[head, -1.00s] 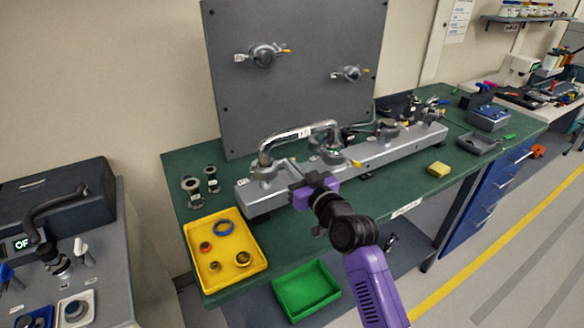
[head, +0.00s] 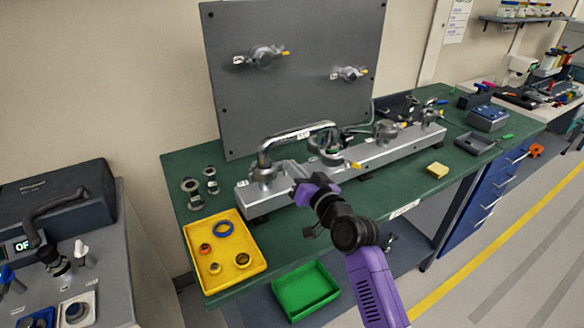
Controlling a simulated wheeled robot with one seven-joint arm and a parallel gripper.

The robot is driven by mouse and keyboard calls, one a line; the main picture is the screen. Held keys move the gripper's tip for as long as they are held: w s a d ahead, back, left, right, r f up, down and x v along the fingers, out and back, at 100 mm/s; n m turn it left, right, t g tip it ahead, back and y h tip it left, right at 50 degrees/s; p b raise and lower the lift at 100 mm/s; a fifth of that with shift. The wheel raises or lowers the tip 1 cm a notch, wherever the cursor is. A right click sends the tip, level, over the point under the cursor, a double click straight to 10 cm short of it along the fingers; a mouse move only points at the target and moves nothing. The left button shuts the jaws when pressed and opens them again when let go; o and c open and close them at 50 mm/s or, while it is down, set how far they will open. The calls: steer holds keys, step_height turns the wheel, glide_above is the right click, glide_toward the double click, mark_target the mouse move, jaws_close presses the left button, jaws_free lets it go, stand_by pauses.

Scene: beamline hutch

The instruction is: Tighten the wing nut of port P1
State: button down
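A long grey metal manifold block (head: 375,153) lies on the green bench with several clamped ports along its top. The leftmost port (head: 264,172) has a flange clamp, and a bent metal pipe (head: 295,134) rises from it and runs right to the neighbouring port (head: 328,148), which has a yellow-tipped part. Small labels sit by the ports, but I cannot read which is P1. My gripper (head: 301,182) is over the front of the block, just right of the leftmost port and seemingly apart from it. Its fingers are small and partly hidden by its purple body, so their opening is unclear.
A yellow tray (head: 258,262) with rings stands at the bench's front left, and a green bin (head: 305,290) is below. An upright grey panel (head: 310,85) with two clamped ports stands behind. The bench front between is clear.

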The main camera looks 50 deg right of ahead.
steer(key=shift+s+d+f+m+p, duration=0.15)
steer(key=shift+f+m+p, duration=0.6)
steer(key=shift+m, duration=2.6)
steer(key=shift+d+f+m+p, duration=0.2)
steer(key=shift+m+p, duration=1.1)
steer(key=shift+m, duration=2)
steer(key=shift+s+d+f+m+p, duration=0.1)
steer(key=shift+f+m+p, duration=0.65)
steer(key=shift+m, duration=2.6)
steer(key=shift+r+p, duration=0.25)
steer(key=shift+p, duration=0.05)
steer(key=c, duration=1.9)
jaws_free()
steer(key=shift+w, duration=0.1)
steer(key=shift+a+r, duration=0.1)
steer(key=b+v, duration=0.1)
steer(key=v, duration=0.7)
